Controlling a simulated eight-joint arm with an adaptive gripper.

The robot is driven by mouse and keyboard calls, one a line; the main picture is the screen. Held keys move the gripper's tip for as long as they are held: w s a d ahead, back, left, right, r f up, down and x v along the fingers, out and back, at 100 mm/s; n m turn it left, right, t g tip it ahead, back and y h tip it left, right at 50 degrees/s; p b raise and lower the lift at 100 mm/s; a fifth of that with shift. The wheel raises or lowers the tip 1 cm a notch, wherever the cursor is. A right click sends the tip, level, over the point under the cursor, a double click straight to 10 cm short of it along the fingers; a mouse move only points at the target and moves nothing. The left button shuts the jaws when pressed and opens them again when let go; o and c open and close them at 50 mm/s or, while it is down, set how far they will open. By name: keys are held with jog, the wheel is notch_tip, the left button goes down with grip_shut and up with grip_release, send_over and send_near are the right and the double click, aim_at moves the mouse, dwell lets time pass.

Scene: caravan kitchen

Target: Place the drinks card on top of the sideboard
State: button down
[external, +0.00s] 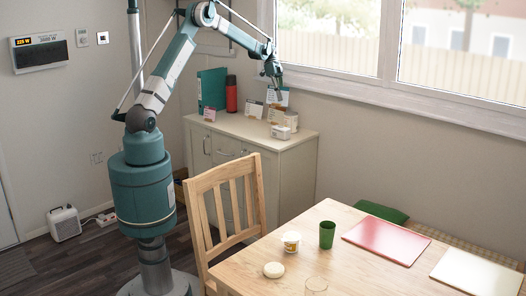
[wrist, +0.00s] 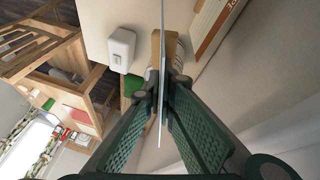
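My gripper (external: 271,72) is above the right end of the sideboard (external: 230,140). In the wrist view, its two fingers (wrist: 162,92) are closed on a thin card (wrist: 161,45), seen edge-on. I take it to be the drinks card, though its print cannot be read. In the external view the held card (external: 279,97) hangs below the fingers, close over the things at the sideboard's right end. I cannot tell whether its lower edge touches anything. The sideboard top also shows in the wrist view (wrist: 95,32).
The sideboard bears a teal binder (external: 212,88), a red flask (external: 231,94), a pink card (external: 210,114), a white card (external: 253,109), a jar (external: 291,121) and a white box (external: 281,132). Its front middle is clear. A chair (external: 225,185) and table (external: 340,225) stand in front.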

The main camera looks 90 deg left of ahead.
jog(key=s+a, duration=0.8)
jog(key=s, duration=0.5)
jog(key=s+a, duration=0.9)
jog(key=s, duration=0.4)
jog(key=shift+d+f, duration=0.15)
jog(key=shift+f, duration=0.9)
jog(key=shift+d+f, duration=0.15)
jog(key=shift+f, duration=0.9)
jog(key=shift+f, duration=3.1)
jog(key=shift+f+b, duration=0.4)
jog(key=shift+f, duration=1.5)
jog(key=shift+f, duration=0.2)
